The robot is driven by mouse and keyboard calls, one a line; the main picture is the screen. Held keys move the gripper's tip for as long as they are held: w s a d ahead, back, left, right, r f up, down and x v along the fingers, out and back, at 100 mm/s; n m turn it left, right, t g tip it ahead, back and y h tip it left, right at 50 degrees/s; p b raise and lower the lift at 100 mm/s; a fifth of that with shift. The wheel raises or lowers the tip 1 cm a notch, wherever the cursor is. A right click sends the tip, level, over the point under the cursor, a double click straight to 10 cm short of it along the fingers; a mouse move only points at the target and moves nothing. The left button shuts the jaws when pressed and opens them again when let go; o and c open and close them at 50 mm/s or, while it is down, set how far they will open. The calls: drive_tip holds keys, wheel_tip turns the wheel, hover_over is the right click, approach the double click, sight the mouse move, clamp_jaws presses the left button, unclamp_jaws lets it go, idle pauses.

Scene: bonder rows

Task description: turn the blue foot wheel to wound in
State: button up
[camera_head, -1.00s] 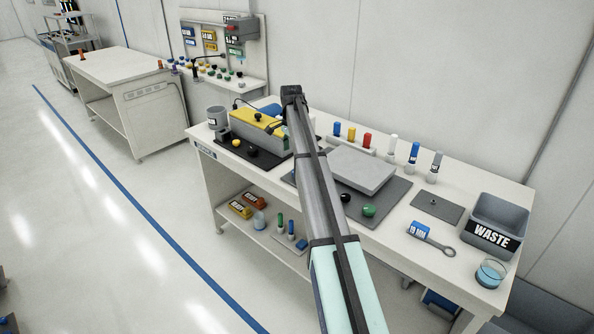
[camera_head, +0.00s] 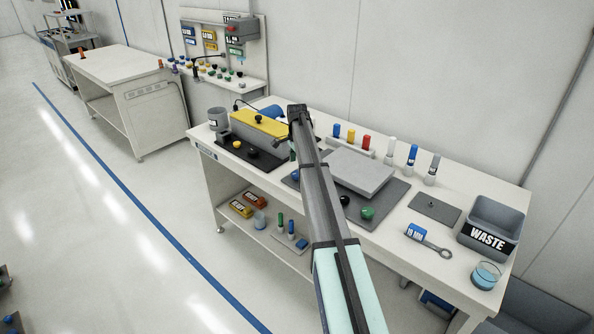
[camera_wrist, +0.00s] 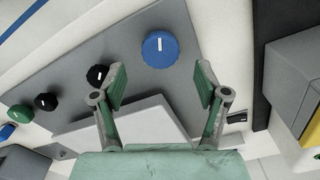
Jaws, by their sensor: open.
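The blue foot wheel (camera_wrist: 160,49) is a round, ribbed knob with a white pointer line, on a grey base plate (camera_wrist: 105,40). In the wrist view the line points roughly up the picture. In the head view the blue wheel (camera_head: 295,174) shows at the plate's left end, partly hidden by my arm. My gripper (camera_wrist: 160,82) is open and empty. In the wrist view its two green-padded fingers stand apart, below the wheel to either side, and do not grip it. In the head view my gripper is mostly hidden behind my arm.
Two black knobs (camera_wrist: 97,75) and a green knob (camera_wrist: 20,113) sit along the same plate, beside a raised flat grey block (camera_head: 360,170). A yellow-topped unit (camera_head: 258,124) on a dark mat stands to the left. Bottles and a waste bin (camera_head: 490,222) stand farther right.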

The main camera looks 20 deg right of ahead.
sight(297, 173)
drive_tip(key=shift+f+p, duration=0.55)
drive_tip(key=shift+f, duration=2.05)
drive_tip(key=c, duration=1.2)
